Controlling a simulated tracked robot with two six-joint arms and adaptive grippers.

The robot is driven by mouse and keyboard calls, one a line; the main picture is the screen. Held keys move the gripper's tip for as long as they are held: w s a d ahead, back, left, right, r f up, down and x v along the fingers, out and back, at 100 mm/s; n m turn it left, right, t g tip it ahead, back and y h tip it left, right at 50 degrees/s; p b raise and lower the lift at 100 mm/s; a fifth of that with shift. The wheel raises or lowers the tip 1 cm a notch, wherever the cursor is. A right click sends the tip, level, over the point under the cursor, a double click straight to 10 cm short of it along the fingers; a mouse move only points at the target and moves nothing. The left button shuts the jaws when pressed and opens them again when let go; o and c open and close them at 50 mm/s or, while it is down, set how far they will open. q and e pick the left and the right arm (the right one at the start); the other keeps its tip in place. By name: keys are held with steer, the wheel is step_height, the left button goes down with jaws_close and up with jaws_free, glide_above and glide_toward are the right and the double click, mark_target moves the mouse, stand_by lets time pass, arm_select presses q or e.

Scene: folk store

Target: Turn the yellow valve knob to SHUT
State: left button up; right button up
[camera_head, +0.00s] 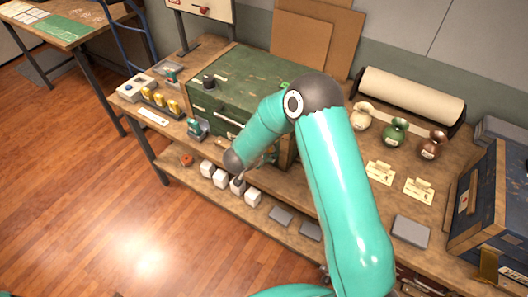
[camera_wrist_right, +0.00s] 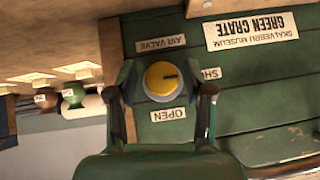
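In the right wrist view, which is upside down, the yellow valve knob (camera_wrist_right: 160,82) sits on the green crate (camera_wrist_right: 255,85). Its dark mark points right, toward a label partly covered by a finger; only "SH" is readable. An "OPEN" label (camera_wrist_right: 168,115) and an "AIR VALVE" label (camera_wrist_right: 161,44) flank the knob. My right gripper (camera_wrist_right: 167,92) is open, one finger on each side of the knob, with gaps visible. In the head view the green crate (camera_head: 255,72) stands on the bench; my right arm hides the knob. My left gripper is not in view.
The wooden bench (camera_head: 460,175) also holds small vases (camera_head: 395,130), a paper roll (camera_head: 410,92) and a dark blue crate (camera_head: 490,205). White blocks (camera_head: 220,178) sit on the lower shelf. The floor (camera_head: 90,200) at left is clear.

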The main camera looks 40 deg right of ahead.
steer(key=shift+w+r, duration=0.1)
steer(key=shift+r, duration=0.1)
steer(key=v, duration=1.1)
steer(key=shift+a+r, duration=0.2)
steer(key=shift+a, duration=0.15)
steer(key=shift+f, duration=0.1)
steer(key=s+a+f+n+t+y+b, duration=0.1)
steer(key=s+a+f+n+y, duration=0.2)
steer(key=f, duration=0.5)
steer(key=s+a+f+n+y, duration=0.1)
steer(key=a+f+n+y, duration=0.25)
steer(key=f, duration=0.35)
steer(key=s+a+f+n+g+y, duration=0.2)
steer(key=s+a+f, duration=0.1)
steer(key=s, duration=0.4)
steer(key=s+a+f+n+g+y, duration=0.2)
steer(key=s+a+f+n+y, duration=0.1)
steer(key=s, duration=0.5)
steer(key=shift+s+a+f+n+g+b, duration=0.2)
steer(key=shift+a+f+n+g+b, duration=0.2)
steer(key=shift+a, duration=0.8)
